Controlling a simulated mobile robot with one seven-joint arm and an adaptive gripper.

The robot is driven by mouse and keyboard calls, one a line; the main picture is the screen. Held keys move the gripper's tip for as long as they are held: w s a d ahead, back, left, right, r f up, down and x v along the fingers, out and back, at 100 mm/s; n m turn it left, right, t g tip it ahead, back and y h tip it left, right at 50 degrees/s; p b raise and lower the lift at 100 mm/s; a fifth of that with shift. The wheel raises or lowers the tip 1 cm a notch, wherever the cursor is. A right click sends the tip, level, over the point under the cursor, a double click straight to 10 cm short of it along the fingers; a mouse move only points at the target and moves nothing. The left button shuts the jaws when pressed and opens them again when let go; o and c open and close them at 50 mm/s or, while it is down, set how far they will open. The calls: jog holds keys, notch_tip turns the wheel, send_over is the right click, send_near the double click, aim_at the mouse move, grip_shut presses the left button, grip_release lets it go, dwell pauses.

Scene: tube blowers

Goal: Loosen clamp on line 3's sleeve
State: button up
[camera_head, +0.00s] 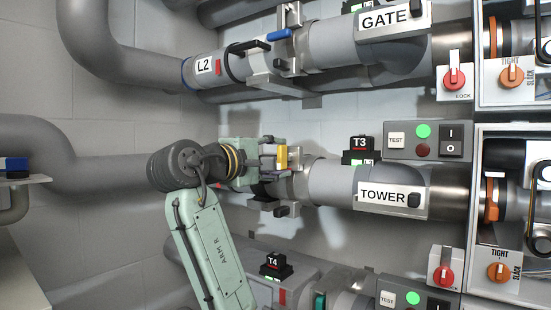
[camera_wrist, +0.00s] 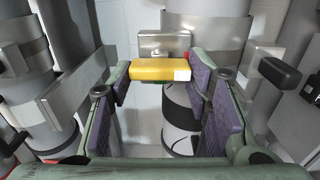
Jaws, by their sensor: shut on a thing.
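The clamp on line 3's sleeve has a yellow handle (camera_head: 282,157) at the middle pipe, left of the TOWER label (camera_head: 383,196). In the wrist view the yellow handle (camera_wrist: 158,70) lies crosswise between my fingertips, in front of a metal plate (camera_wrist: 164,43). My gripper (camera_head: 268,157) comes from the left and is shut on this handle; it also fills the wrist view (camera_wrist: 160,78), with purple pads at the handle's two ends. Below the handle is a pale sleeve (camera_wrist: 181,132) with a dark band. My arm and gripper hide the left part of line 3 in the head view.
Line 2 above, marked L2 (camera_head: 204,66), has a similar clamp with a blue handle (camera_head: 279,35). Line 4's T4 tag (camera_head: 275,265) sits below my gripper. Switch boxes (camera_head: 427,141) and red lock knobs (camera_head: 454,78) are at right. A shelf (camera_head: 24,182) stands far left.

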dwell(0.4)
jog(key=o, duration=1.2)
jog(key=shift+c, duration=0.2)
jog(key=v, duration=1.2)
